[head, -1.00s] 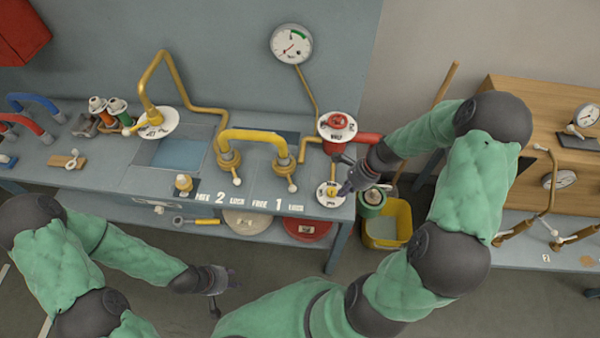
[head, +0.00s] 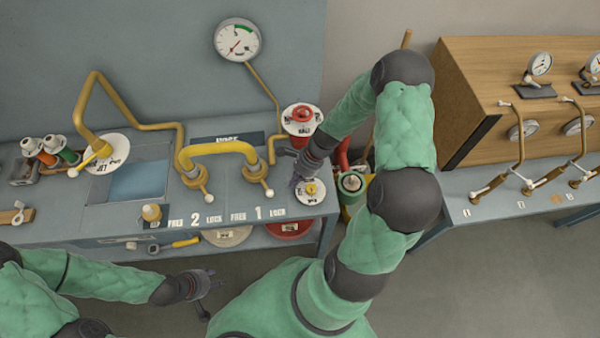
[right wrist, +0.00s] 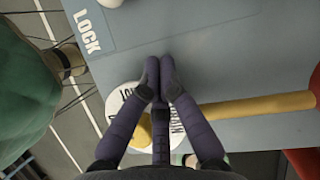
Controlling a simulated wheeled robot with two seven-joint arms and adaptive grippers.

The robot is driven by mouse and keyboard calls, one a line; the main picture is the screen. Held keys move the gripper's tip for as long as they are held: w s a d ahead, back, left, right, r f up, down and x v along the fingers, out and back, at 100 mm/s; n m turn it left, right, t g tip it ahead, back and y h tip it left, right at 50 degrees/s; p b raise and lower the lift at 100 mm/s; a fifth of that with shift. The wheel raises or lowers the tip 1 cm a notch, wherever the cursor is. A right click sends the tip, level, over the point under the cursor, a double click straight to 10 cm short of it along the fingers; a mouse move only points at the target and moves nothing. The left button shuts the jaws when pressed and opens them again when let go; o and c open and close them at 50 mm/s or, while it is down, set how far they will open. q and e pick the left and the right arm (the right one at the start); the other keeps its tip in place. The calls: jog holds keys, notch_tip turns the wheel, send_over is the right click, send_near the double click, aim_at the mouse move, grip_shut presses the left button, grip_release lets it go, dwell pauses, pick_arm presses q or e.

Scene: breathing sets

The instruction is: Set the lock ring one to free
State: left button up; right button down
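Lock ring one (head: 256,171) is the brass ring at the right foot of the yellow hose (head: 216,149). Its white-tipped lever (head: 268,192) points toward the front right, between the 1 and LOCK (head: 278,212) marks, with FREE (head: 238,217) to the left. My right gripper (head: 295,186) hangs right of the lever, beside the white dial with a yellow knob (head: 311,190), apart from the ring. In the right wrist view its fingertips (right wrist: 160,62) are together with nothing between them; LOCK (right wrist: 88,32) shows at upper left. My left gripper (head: 212,282) is in front of the bench; its fingers are too small to judge.
A red valve (head: 302,114) on a white disc stands behind the right gripper. Lock ring two (head: 194,178) is at the hose's left foot. A yellow bin (head: 350,213) is right of the bench.

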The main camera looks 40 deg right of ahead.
aim_at(266, 188)
jog(key=shift+x, duration=1)
pick_arm(q)
jog(key=shift+s+f, duration=0.1)
pick_arm(e)
jog(key=shift+w+a+r, duration=0.15)
jog(key=shift+a+r, duration=0.05)
jog(key=shift+a, duration=0.4)
jog(key=shift+w+a+r, duration=0.15)
jog(key=shift+a, duration=0.45)
jog(key=shift+w+a+r, duration=0.15)
jog(key=shift+a+r, duration=0.05)
jog(key=shift+a, duration=0.45)
